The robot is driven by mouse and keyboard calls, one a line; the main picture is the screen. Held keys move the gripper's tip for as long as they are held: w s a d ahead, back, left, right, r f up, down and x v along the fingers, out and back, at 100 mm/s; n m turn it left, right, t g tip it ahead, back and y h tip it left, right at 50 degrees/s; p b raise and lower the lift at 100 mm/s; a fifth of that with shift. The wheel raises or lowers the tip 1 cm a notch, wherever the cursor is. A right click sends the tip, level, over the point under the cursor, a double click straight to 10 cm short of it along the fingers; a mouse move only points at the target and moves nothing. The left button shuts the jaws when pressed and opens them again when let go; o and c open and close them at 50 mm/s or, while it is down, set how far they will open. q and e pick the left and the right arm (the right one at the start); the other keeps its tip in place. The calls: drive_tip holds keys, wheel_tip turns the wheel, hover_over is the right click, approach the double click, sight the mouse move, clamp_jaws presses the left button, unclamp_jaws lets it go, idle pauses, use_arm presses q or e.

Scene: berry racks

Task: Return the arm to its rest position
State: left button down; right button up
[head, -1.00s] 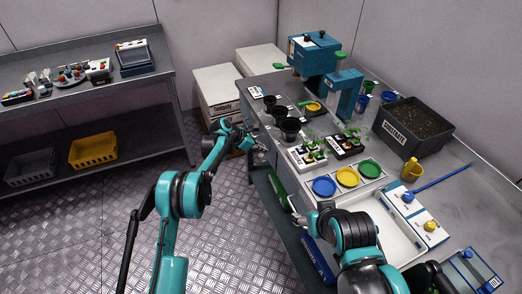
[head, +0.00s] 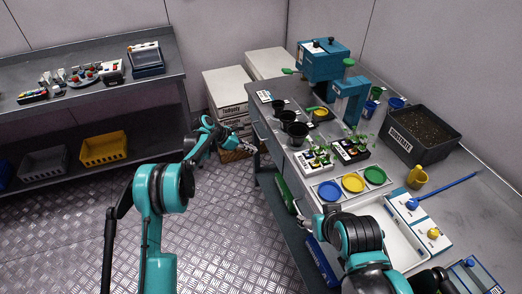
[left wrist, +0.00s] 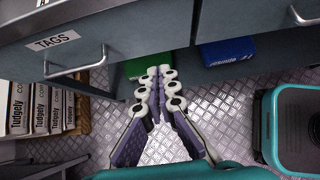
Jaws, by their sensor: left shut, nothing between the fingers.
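My left gripper (head: 246,149) is shut and empty at the end of the teal left arm (head: 165,190), low in front of the bench's left end. In the left wrist view its pale fingers (left wrist: 160,90) meet over the metal floor, below the drawer fronts. My right arm (head: 358,236) is bent at the front edge of the bench. Pale tips by its left side (head: 304,221) may be the right gripper, but they are too small to read.
The grey bench (head: 460,190) holds pots, seedling trays, coloured dishes and a substrate bin (head: 394,145). A drawer handle (left wrist: 75,62) is near the left fingers. Boxes (head: 227,88) stand behind the left gripper. A shelf table (head: 90,95) is at left; open floor lies between.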

use_arm(q)
drive_tip(key=s+a+r+m+t+y, duration=0.1)
drive_tip(key=s+a+r+m, duration=0.25)
drive_tip(key=s+r, duration=0.3)
drive_tip(key=s+a+r+m+t+y, duration=0.1)
drive_tip(key=s+a+r+m+y, duration=0.2)
drive_tip(key=s+r, duration=0.35)
drive_tip(key=s+a+r+m, duration=0.4)
drive_tip(key=s+a+r, duration=0.1)
drive_tip(key=s+r, duration=0.15)
drive_tip(key=s+a+f+m+t+y, duration=0.1)
drive_tip(key=s+a+m, duration=0.1)
drive_tip(key=s, duration=0.5)
drive_tip(key=s+a+f+m+t+y, duration=0.1)
drive_tip(key=s+a+m+y, duration=0.1)
drive_tip(key=s+m, duration=0.3)
drive_tip(key=s+a+f+m+y, duration=0.1)
drive_tip(key=s+a+m, duration=0.2)
drive_tip(key=s, duration=0.7)
drive_tip(key=shift+s+a+f+m+t+y, duration=0.15)
drive_tip(key=shift+a+f+m+t+y, duration=0.2)
drive_tip(key=shift+a, duration=0.4)
